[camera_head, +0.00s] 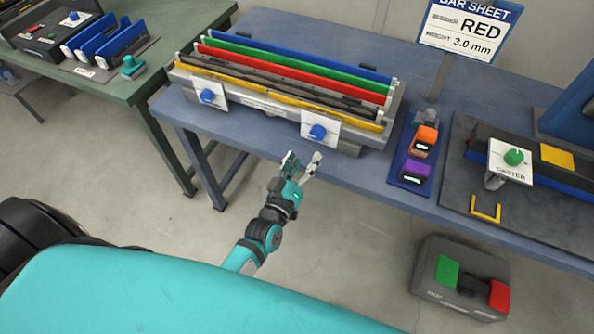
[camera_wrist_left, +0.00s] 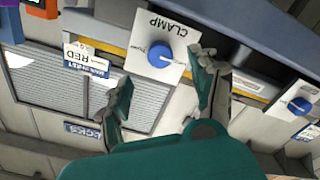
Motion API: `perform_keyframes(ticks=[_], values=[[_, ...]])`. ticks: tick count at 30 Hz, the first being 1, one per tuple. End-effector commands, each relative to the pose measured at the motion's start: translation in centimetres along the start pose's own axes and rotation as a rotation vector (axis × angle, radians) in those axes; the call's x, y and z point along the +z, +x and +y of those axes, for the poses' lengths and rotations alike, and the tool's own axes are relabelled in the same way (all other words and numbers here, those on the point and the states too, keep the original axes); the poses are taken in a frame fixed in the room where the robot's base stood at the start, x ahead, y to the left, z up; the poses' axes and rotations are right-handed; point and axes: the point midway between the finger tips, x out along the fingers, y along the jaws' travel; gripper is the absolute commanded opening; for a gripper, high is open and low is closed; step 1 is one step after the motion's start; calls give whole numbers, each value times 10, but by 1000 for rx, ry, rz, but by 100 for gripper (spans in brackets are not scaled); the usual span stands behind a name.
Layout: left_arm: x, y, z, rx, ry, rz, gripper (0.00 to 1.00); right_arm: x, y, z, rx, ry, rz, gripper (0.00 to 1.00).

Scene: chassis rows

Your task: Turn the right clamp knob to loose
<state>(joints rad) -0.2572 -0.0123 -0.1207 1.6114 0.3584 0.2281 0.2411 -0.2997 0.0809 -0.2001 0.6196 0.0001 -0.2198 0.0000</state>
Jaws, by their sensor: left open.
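The right clamp knob (camera_head: 318,131) is blue, on a white plate at the right of the bar rack's front. It shows larger in the left wrist view (camera_wrist_left: 160,54), on a plate lettered CLAMP that appears upside down. The left clamp knob (camera_head: 207,96) is a similar blue knob; it is at the right edge of the left wrist view (camera_wrist_left: 300,106). My left gripper (camera_head: 304,158) is open and empty, below and in front of the right knob, apart from it. In the left wrist view its fingers (camera_wrist_left: 165,74) point toward the knob. The knob's exact setting is unclear. My right gripper is not in view.
The rack (camera_head: 270,104) holds blue, green, red, black and yellow bars on the blue table (camera_head: 300,30). Orange (camera_head: 424,141) and purple (camera_head: 415,171) blocks stand right of it. A sign (camera_head: 467,28) reads RED, 3.0 mm. A grey box (camera_head: 460,290) with green and red pads is on the floor.

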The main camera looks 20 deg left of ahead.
Motion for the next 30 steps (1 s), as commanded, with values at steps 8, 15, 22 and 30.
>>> perform_keyframes(ticks=[8,15,22,30], values=[[0,-39,0,1,1,0,62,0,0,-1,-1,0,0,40],[0,-44,0,1,1,0,62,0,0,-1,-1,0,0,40],[0,-44,0,1,0,0,62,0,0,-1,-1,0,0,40],[13,-46,-7,-12,17,-34,62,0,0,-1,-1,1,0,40]])
